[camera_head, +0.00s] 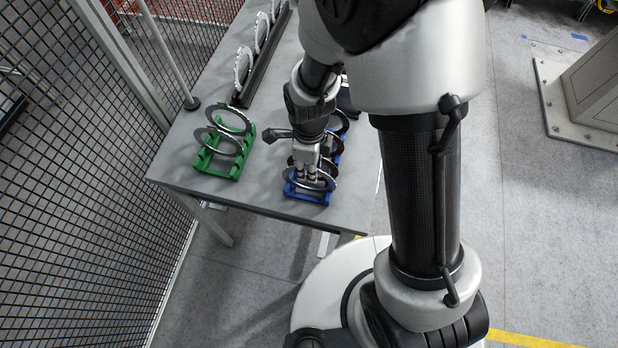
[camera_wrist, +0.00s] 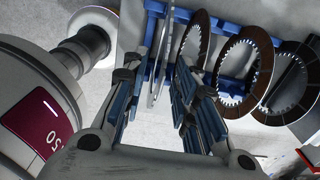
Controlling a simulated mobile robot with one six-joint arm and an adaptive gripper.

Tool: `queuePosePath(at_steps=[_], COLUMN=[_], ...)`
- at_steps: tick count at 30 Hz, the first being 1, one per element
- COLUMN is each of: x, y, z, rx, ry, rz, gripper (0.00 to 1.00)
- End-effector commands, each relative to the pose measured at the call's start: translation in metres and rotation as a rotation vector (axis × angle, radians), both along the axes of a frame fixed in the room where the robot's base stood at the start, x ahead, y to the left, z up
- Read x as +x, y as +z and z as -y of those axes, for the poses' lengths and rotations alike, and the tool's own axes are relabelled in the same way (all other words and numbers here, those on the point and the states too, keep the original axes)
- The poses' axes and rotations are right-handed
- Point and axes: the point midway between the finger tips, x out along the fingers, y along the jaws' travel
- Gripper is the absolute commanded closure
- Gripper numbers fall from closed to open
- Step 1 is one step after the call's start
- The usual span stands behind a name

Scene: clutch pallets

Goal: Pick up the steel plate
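The steel plate is a thin bright ring (camera_head: 325,186) standing at the front end of the blue rack (camera_head: 307,198). My gripper (camera_head: 311,175) points down over this end of the rack, with its fingers at the plate. In the wrist view the steel plate (camera_wrist: 161,62) shows nearly edge-on, between the fingers of my gripper (camera_wrist: 155,78). The fingers are apart, with gaps to the plate visible. The blue rack (camera_wrist: 234,30) lies behind. My gripper hides part of the plate in the head view.
Brown toothed friction discs (camera_wrist: 236,73) stand in the same blue rack, close to the right finger. A green rack (camera_head: 224,173) with two rings stands to the left. Toothed discs (camera_head: 243,66) line a dark holder behind. A mesh fence (camera_head: 90,150) borders the table's left.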

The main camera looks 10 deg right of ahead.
Motion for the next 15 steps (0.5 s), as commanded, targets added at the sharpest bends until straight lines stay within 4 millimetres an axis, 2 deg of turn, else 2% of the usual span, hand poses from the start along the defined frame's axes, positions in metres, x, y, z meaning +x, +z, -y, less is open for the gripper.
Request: queuePosePath(at_steps=[3,15], x=[0.0000,0.0000], y=[0.0005,0.0007], z=[-0.0001,-0.0001], rx=[0.000,0.000], ry=[0.000,0.000], rz=[0.000,0.000], gripper=[0.73,1.00])
